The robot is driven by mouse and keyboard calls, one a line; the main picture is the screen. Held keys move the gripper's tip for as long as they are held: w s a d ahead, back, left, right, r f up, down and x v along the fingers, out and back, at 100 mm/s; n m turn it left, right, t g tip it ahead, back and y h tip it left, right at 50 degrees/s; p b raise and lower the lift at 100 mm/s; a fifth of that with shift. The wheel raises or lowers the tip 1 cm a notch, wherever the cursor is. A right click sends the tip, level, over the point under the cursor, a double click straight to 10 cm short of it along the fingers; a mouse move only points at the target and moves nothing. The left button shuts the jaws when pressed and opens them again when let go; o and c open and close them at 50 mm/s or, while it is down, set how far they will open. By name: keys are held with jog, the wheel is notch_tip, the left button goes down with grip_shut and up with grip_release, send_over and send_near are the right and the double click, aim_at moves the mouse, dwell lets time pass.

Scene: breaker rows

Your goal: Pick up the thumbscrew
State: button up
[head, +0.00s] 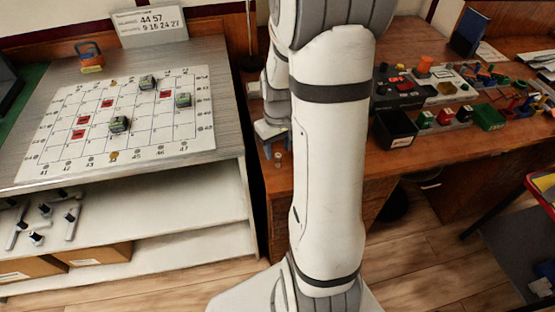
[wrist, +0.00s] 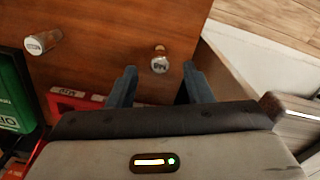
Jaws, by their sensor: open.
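What looks like the thumbscrew (wrist: 160,60), a small piece with a pale round lettered face and a short brownish stem, stands on the brown wooden desk. In the head view a small pale piece (head: 278,160) on the desk near my gripper seems to be the same one. In the wrist view my gripper (wrist: 159,72) is open and empty, its two blue-grey fingers apart. A second, similar pale-topped piece (wrist: 42,42) lies to the left, outside the fingers.
A green box (wrist: 12,95) and a red labelled item (wrist: 75,97) are left of the fingers. The head view shows a black bin (head: 394,130) and several parts on the desk. A grey table (head: 215,60) with a gridded sheet (head: 150,145) stands left, across a gap.

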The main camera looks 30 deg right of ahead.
aim_at(278, 161)
notch_tip(278, 161, down, 2)
jog(key=shift+f, duration=0.1)
grip_shut()
dwell(0.5)
